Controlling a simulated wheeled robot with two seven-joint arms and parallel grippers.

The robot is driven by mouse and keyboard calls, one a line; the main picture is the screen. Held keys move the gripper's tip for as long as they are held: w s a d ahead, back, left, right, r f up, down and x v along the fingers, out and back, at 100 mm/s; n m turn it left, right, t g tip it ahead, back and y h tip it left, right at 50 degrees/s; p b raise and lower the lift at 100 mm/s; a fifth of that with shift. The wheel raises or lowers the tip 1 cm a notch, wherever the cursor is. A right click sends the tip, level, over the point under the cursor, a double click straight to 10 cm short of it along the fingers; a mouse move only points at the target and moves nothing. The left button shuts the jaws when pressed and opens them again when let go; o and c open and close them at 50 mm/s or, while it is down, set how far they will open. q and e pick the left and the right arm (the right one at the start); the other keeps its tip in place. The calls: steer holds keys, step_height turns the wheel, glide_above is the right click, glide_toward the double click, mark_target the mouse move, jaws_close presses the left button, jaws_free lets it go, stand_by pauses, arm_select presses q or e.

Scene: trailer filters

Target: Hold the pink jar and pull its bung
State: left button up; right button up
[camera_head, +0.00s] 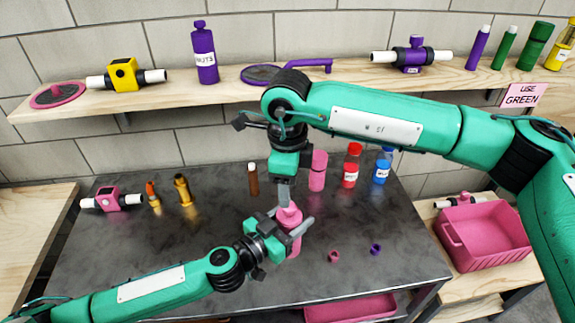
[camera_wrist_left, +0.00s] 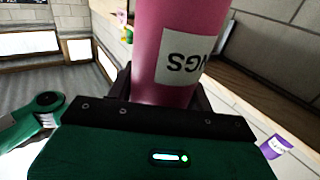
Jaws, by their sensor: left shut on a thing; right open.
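The pink jar (camera_head: 291,216) stands upright near the middle of the dark metal table. My left gripper (camera_head: 293,236) is shut around its body from the left. In the left wrist view the pink jar (camera_wrist_left: 180,45) rises between the jaws, with a white label whose lettering is upside down. My right gripper (camera_head: 284,200) points down from above, open, with its fingers at the jar's top. The bung is not clearly visible; the right fingers cover the jar's mouth.
Behind the jar stand a pink cylinder (camera_head: 318,171), a red bottle (camera_head: 351,166) and a blue bottle (camera_head: 382,168). A brown tube (camera_head: 253,179) is to the left. Small pink (camera_head: 333,256) and purple (camera_head: 375,249) rings lie to the right. A shelf (camera_head: 222,93) runs behind.

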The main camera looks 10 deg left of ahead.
mark_target(289, 213)
step_height(289, 213, down, 6)
steer(key=shift+f, duration=0.1)
stand_by(0.4)
jaws_close()
steer(key=shift+r, duration=0.35)
steer(key=shift+r, duration=0.85)
